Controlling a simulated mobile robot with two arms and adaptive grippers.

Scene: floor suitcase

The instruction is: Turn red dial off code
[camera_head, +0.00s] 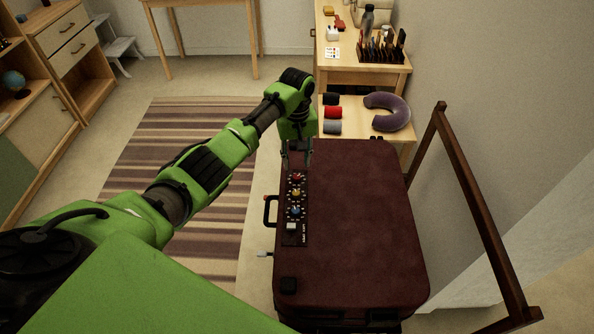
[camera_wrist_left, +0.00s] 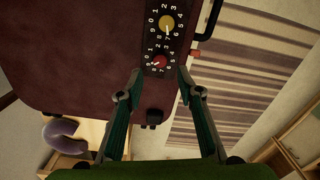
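The red dial (camera_head: 298,178) is the top one on the black lock panel of the dark red suitcase (camera_head: 355,220). A yellow dial (camera_head: 296,192) and a blue dial (camera_head: 296,211) sit below it. My left gripper (camera_head: 297,158) is over the panel's far end, just beyond the red dial. In the left wrist view its fingers (camera_wrist_left: 157,82) are spread and empty, with the red dial (camera_wrist_left: 159,61) just ahead, between and beyond the tips. They look apart from the dial. Digits ring it; its exact setting is too small to tell. My right gripper is out of view.
The suitcase handle (camera_head: 268,211) is left of the panel. A dark wooden frame (camera_head: 478,210) stands to the right. A low shelf with a purple neck pillow (camera_head: 388,111) and rolled cloths is behind. A striped rug (camera_head: 170,130) covers the floor at left.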

